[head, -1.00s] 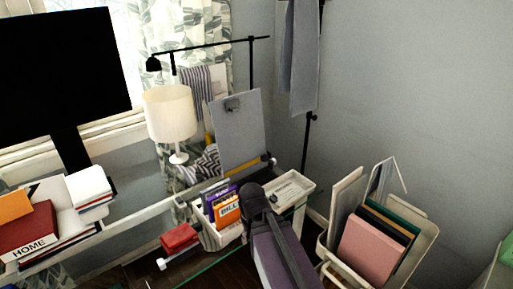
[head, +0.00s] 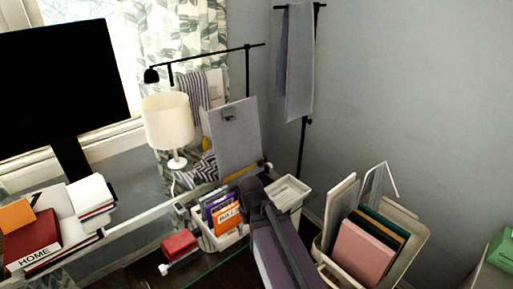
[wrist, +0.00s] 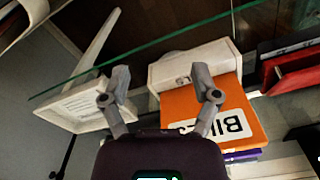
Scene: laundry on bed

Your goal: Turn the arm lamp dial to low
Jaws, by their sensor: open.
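The lamp is not in the wrist view, and my gripper cannot be made out in the head view.
A black monitor (head: 62,85) is at left. A book bin (head: 415,235) is at right. A glass edge (wrist: 150,45) crosses the wrist view.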

